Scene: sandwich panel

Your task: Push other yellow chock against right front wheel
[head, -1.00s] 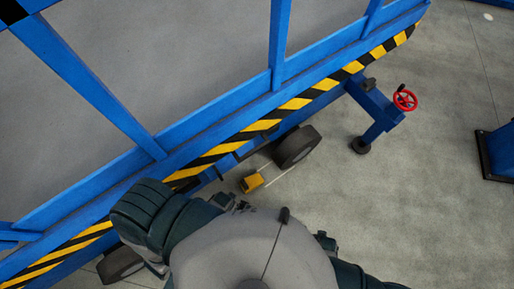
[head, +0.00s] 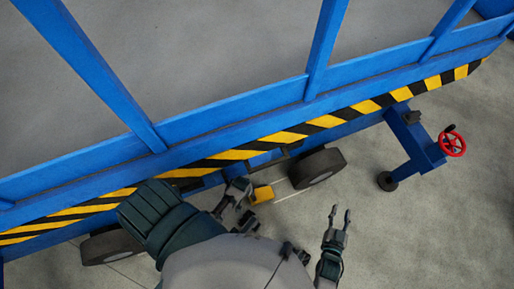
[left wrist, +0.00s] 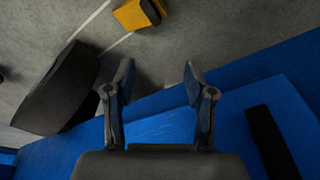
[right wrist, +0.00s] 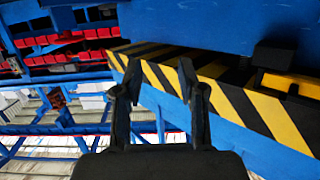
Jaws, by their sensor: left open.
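The yellow chock (head: 262,194) lies on the floor left of the dark front wheel (head: 318,168), with a gap between them. Thin pale lines run on the floor beside it. My left gripper (head: 240,194) is low by the blue frame, just left of the chock. In the left wrist view its fingers (left wrist: 159,68) are spread and empty; the chock (left wrist: 138,13) is beyond them at the top, and a wheel (left wrist: 62,88) is at left. My right gripper (head: 340,212) is open and empty over clear floor, right of the chock. It also shows open in the right wrist view (right wrist: 160,78).
The blue frame with its black-and-yellow striped edge (head: 300,130) runs above the wheels. Another wheel (head: 108,246) is at lower left. A blue outrigger with a red handwheel (head: 452,144) stands at right. Floor at lower right is clear.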

